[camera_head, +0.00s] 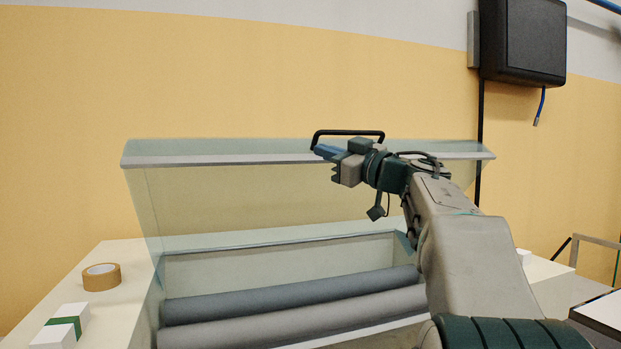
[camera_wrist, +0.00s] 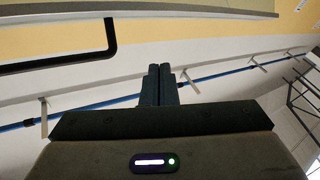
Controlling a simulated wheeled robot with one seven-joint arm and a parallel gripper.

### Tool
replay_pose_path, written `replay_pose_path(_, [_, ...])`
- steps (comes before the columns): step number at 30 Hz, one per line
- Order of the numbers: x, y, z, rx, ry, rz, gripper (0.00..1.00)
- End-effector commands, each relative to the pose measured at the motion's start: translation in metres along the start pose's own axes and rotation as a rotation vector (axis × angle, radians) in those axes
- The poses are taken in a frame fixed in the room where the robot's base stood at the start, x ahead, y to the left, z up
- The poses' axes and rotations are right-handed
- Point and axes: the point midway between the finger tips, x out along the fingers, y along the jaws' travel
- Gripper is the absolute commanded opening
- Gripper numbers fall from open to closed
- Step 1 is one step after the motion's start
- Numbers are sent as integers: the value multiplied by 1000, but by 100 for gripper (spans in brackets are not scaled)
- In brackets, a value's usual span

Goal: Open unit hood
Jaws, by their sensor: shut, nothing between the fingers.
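The unit hood (camera_head: 215,200) is a clear panel with a pale front rim. In the head view it stands raised above the unit, leaving the inside open to view. Its black bar handle (camera_head: 348,132) is on the top edge and also shows at the upper left of the wrist view (camera_wrist: 60,62). My gripper (camera_head: 326,152) is at the hood rim, just below the handle bar in the head view. In the wrist view its fingers (camera_wrist: 160,70) are together with nothing between them, apart from the handle. Whether it touches the hood cannot be told.
Two rollers, one dark (camera_head: 290,297) and one grey (camera_head: 300,318), lie inside the unit. A tape roll (camera_head: 101,277) and a white box with a green band (camera_head: 62,328) rest on the left ledge. A black wall box (camera_head: 523,40) hangs at the upper right.

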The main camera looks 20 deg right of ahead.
Motion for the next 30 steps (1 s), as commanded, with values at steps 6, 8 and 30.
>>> replay_pose_path(6, [0,-22,22,456,198,7,0])
replay_pose_path(8, [-1,-26,28,580,251,10,0])
replay_pose_path(30, [-34,-42,119,1570,709,95,0])
